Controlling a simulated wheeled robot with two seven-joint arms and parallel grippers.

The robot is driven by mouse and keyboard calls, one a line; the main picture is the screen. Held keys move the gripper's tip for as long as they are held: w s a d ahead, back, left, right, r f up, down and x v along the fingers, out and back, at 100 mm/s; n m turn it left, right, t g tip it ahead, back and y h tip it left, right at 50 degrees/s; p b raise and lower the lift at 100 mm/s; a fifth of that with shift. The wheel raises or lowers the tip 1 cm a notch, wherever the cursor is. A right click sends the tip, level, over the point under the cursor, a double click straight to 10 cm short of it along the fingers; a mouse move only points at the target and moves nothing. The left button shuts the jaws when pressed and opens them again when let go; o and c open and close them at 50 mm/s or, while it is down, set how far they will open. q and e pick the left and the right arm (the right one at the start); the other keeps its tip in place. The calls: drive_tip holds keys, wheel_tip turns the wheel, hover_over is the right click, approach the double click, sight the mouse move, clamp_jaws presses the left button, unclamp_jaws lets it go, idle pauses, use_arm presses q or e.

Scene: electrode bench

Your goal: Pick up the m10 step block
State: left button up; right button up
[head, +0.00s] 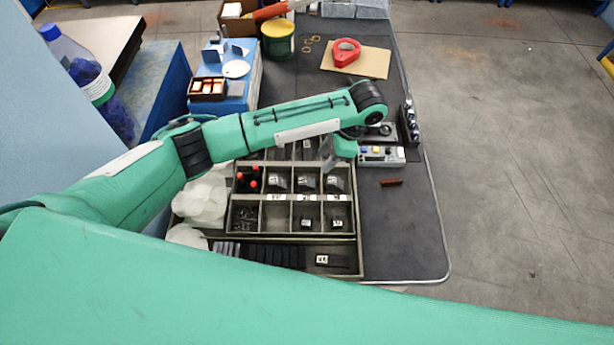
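A sectioned tray (292,236) on the dark bench mat holds several black blocks with small white labels. Blocks show in the upper row, such as one at its right end (335,183), and in the lower row (338,223). A longer labelled block (331,261) lies in the front section. The labels are too small to read, so I cannot tell which block is the m10 step block. My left gripper (329,158) points down above the back right part of the tray; its finger gap is unclear. My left arm hides part of the tray's back. My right gripper is out of view.
A small device with buttons (381,155) stands right of the tray, and a brown strip (391,183) lies nearby. Red-topped items (248,179) fill a left compartment. White crumpled bags (203,200) lie left of the tray. The mat's front right (400,235) is clear.

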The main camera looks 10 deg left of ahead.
sight(306, 180)
use_arm(q)
drive_tip(key=p+x, duration=0.1)
drive_tip(key=x, duration=0.7)
drive_tip(key=shift+w+a, duration=0.15)
drive_tip(key=shift+a, duration=0.05)
drive_tip(key=x, duration=0.1)
drive_tip(key=p+x, duration=0.1)
drive_tip(key=x, duration=0.1)
drive_tip(key=p+x, duration=0.1)
drive_tip(key=x, duration=0.1)
drive_tip(key=shift+w+a, duration=0.1)
drive_tip(key=shift+a, duration=0.05)
drive_tip(key=shift+f, duration=0.2)
clamp_jaws()
